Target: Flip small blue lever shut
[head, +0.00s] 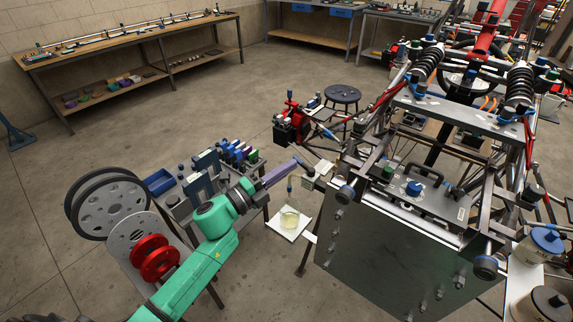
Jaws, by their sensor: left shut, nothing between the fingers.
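My left arm comes in from the bottom left, and my left gripper (301,163) is shut and empty. Its tip is beside a small grey fitting at the left corner of the tube chassis (375,245); I cannot tell whether they touch. A small blue part (289,184) sits just below the gripper, above a jar of pale yellow liquid. It may be the small blue lever, but it is too small to tell its shape or position. My right gripper is out of view.
The glass jar (289,217) stands on a white sheet below the gripper. A cart with blue boxes (201,162) is to the left. A round black stool (342,94) stands behind.

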